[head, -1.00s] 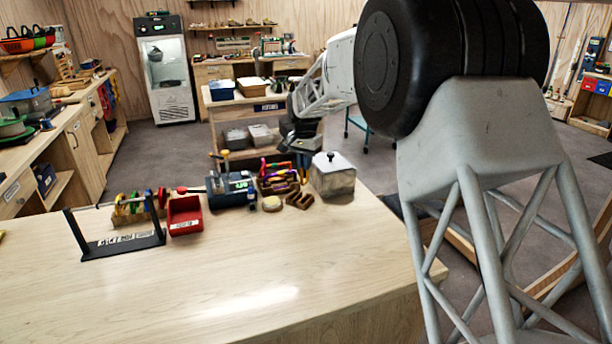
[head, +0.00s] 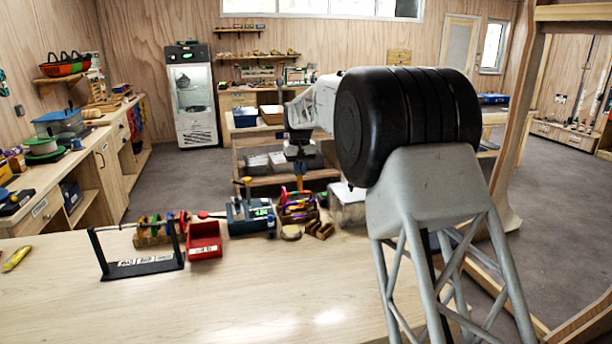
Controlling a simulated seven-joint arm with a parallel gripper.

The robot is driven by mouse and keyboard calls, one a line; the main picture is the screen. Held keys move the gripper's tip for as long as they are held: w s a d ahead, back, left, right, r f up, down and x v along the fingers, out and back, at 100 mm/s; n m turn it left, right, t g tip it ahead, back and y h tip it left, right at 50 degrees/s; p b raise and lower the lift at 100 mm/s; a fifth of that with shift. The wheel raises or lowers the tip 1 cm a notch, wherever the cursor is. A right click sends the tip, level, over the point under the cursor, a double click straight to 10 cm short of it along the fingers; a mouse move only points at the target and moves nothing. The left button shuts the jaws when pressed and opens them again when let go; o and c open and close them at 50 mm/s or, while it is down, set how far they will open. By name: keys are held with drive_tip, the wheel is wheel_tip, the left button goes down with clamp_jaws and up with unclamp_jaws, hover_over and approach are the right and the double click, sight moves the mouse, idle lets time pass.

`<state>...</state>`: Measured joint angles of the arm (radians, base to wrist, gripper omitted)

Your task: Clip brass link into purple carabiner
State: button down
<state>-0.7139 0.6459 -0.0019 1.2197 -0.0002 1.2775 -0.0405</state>
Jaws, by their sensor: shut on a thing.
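My gripper (head: 300,164) points down over the wooden rack (head: 298,216) at the back of the bench. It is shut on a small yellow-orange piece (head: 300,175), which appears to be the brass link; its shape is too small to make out. The rack holds several coloured pieces. A purple piece (head: 284,206) there may be the purple carabiner. The held piece is close above the rack or in front of it from here; I cannot tell whether it touches anything.
A blue-grey device with a green display (head: 252,216) and a red bin (head: 204,240) stand left of the rack. A black stand with a bar (head: 140,268) is further left. A pale box (head: 347,210) is at the right, partly behind my arm. The bench front is clear.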

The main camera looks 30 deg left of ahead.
drive_tip(key=shift+a, duration=0.25)
idle(0.3)
drive_tip(key=shift+f, duration=1.5)
drive_tip(key=shift+f, duration=1.9)
idle(1.8)
drive_tip(key=shift+s+a, duration=0.95)
idle(1.3)
